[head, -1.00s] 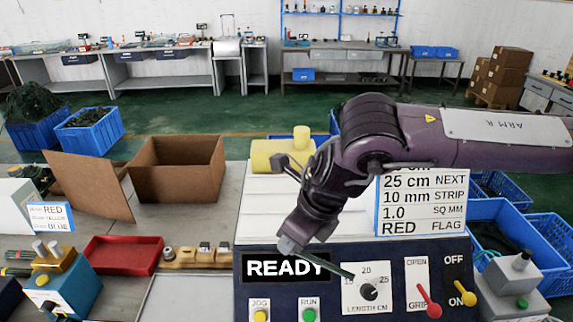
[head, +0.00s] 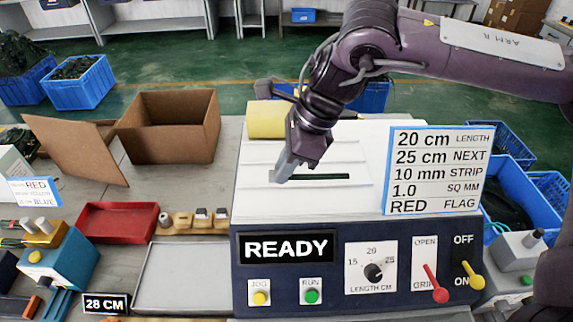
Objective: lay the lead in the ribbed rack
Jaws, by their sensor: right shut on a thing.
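My right gripper (head: 284,172) is shut on one end of the lead (head: 325,177), a thin dark green-black rod. The lead points right from the fingertips, nearly level across the picture, over the machine's white top (head: 255,205). I cannot tell whether it touches that surface. A blue ribbed piece (head: 58,303) shows at the lower left, partly cut off by the frame edge. I cannot tell for sure that it is the ribbed rack. My left gripper is not in view.
The READY panel (head: 287,246) with knobs and levers stands in front. A sign (head: 437,170) rises at the right.

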